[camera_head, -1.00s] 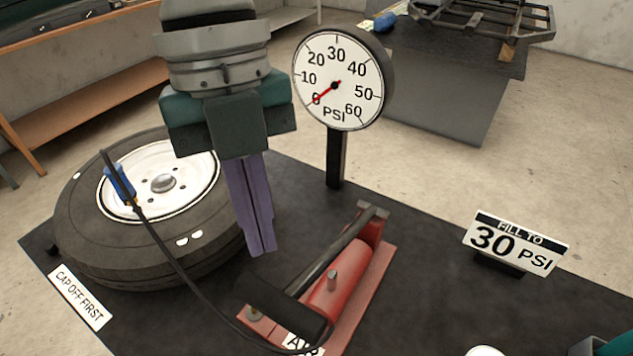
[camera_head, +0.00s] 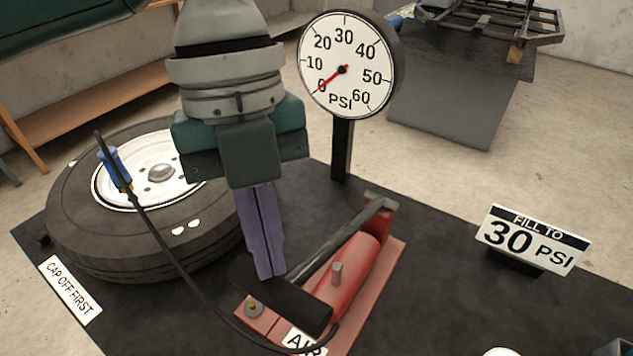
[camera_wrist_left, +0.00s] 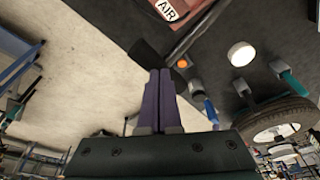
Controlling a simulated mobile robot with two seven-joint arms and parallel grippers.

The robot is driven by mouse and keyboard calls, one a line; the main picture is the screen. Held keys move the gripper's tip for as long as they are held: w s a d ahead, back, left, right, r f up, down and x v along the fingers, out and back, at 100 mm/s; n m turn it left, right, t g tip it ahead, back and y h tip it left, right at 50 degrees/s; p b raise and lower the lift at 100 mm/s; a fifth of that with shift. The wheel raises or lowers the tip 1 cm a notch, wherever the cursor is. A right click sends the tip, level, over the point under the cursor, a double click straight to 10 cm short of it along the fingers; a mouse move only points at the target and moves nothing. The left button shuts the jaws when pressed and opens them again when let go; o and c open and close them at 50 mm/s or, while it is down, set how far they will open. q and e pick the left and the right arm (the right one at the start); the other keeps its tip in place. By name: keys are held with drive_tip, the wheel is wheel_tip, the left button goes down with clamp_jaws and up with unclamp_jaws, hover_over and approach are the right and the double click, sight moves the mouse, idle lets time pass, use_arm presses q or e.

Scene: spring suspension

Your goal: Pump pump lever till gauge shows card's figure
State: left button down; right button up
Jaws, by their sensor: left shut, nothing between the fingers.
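The red foot pump (camera_head: 345,285) stands on the black mat with its lever (camera_head: 338,247) lying low along it, ending in a wide black pedal (camera_head: 285,297). My left gripper (camera_head: 267,278) is shut and empty, its purple fingertips at the pedal's far edge; I cannot tell whether they touch. The fingers also show in the left wrist view (camera_wrist_left: 157,100). The round gauge (camera_head: 346,65) on a post has its red needle at 0 PSI. The card (camera_head: 533,240) reads "FILL TO 30 PSI". The wheel (camera_head: 75,235) lies flat at left, with a blue hose fitting (camera_head: 115,170) at its rim. My right gripper is not clearly visible.
A black hose (camera_head: 178,265) runs from the wheel to the pump. A "CAP OFF FIRST" label (camera_head: 71,290) lies at the mat's left edge. A white round object (camera_head: 500,352) is at the bottom edge. The mat between pump and card is clear.

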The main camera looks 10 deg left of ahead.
sight(274, 286)
use_arm(q)
drive_tip(key=shift+b+x, duration=0.3)
drive_tip(key=shift+x, duration=0.45)
use_arm(e)
drive_tip(key=shift+a+f, duration=0.1)
drive_tip(key=shift+f, duration=0.6)
use_arm(q)
drive_tip(key=shift+f+b, duration=1.45)
drive_tip(key=shift+f, duration=0.85)
use_arm(e)
wheel_tip(274, 286, down, 3)
drive_tip(key=shift+r, duration=0.1)
use_arm(q)
drive_tip(key=shift+r, duration=0.1)
drive_tip(key=w, duration=0.1)
drive_tip(key=w+a+r, duration=0.1)
drive_tip(key=shift+w+a, duration=0.25)
drive_tip(key=shift+a, duration=0.05)
use_arm(e)
drive_tip(key=shift+f, duration=0.25)
use_arm(q)
drive_tip(key=b+v, duration=0.1)
drive_tip(key=v, duration=0.9)
drive_tip(key=shift+b, duration=0.35)
use_arm(e)
drive_tip(key=shift+f, duration=0.65)
